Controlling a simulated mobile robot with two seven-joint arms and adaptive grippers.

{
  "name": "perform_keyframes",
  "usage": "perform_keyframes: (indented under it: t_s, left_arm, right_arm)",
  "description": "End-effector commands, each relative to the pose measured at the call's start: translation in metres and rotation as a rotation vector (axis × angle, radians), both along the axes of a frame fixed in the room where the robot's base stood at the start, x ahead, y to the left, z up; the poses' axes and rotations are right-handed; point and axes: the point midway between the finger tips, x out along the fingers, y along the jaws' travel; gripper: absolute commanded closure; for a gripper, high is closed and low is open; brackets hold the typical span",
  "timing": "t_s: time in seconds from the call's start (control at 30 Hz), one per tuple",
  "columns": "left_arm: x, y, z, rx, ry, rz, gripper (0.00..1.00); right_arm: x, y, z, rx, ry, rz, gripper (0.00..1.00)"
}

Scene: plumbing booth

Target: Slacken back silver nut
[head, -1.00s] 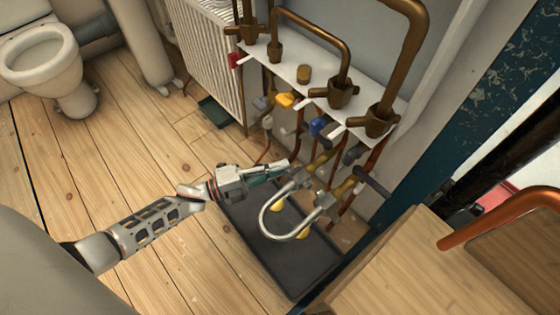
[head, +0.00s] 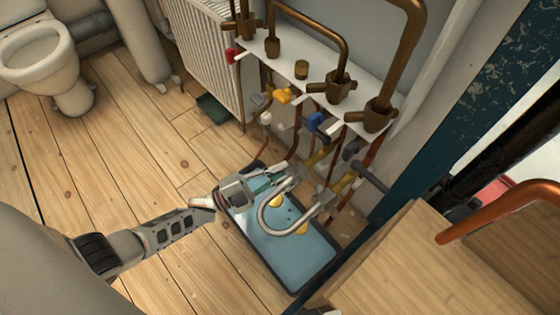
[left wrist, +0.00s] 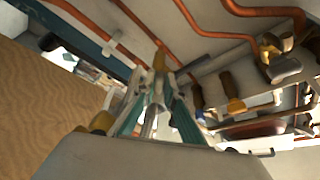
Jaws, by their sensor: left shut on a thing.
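A silver U-shaped pipe (head: 266,222) hangs above a tray, with a silver nut at each end below brass fittings. The back silver nut (head: 298,171) is at the far end and the front silver nut (head: 326,200) is nearer. My left gripper (head: 284,176) reaches in from the left and is shut at the back nut, its fingers partly covering it. In the left wrist view, the teal fingers of my left gripper (left wrist: 155,108) close around a silver part (left wrist: 155,95) below a brass fitting (left wrist: 159,60). My right gripper is not in view.
The tray (head: 319,275) on the floor holds bluish water and two yellow things. Copper pipes and coloured valves hang from a white shelf (head: 310,82) behind. A wooden surface (head: 400,265) stands at the right. The floor at the left is clear.

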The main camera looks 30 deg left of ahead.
Motion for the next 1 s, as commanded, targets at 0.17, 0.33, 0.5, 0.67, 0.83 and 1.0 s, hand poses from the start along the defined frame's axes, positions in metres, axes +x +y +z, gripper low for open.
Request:
perform_keyframes:
  t_s: [0.17,0.33,0.5,0.67,0.83,1.0]
  left_arm:
    - [-0.001,-0.001,0.0,-0.004,0.002,-0.002,1.0]
    - [-0.001,-0.001,0.0,-0.004,0.002,-0.002,0.77]
    - [-0.001,-0.001,0.0,-0.003,0.002,-0.002,0.73]
    - [-0.001,0.0,0.0,-0.002,0.002,-0.001,0.73]
    - [-0.009,0.006,-0.003,-0.001,0.004,-0.001,0.73]
    - [-0.032,0.024,-0.011,0.0,0.005,-0.001,0.73]
  right_arm:
    - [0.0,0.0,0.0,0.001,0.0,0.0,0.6]
    - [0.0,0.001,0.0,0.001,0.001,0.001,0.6]
    - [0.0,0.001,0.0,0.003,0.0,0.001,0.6]
    - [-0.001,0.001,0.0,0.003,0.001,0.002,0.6]
    - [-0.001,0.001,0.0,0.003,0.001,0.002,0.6]
    - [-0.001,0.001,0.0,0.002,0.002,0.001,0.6]
